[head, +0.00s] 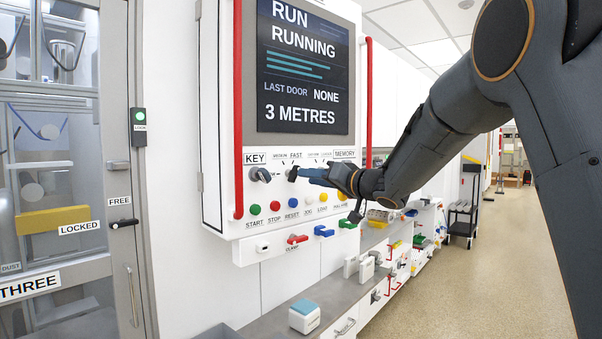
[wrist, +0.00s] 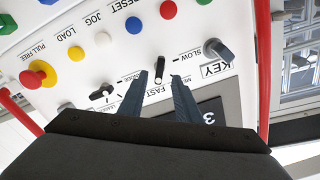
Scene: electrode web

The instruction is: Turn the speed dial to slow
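The speed dial (wrist: 160,69) is a small black knob on the white panel, with SLOW, MEDIUM and FAST labels around it. In the wrist view, which sees the panel upside down, its long axis runs roughly up and down the picture, toward the FAST side. I cannot tell its exact setting. In the head view the dial (head: 292,174) sits just left of my gripper (head: 312,177). My gripper (wrist: 159,77) is open and empty, its dark blue fingers on either side of the dial. I cannot tell whether they touch it.
The key switch (wrist: 219,49) is close by on one side, and a second dial (wrist: 103,91) on the other. Coloured buttons (head: 292,202) line the panel below. Red rails (head: 238,110) run up both panel sides. The screen (head: 304,65) is above the dials.

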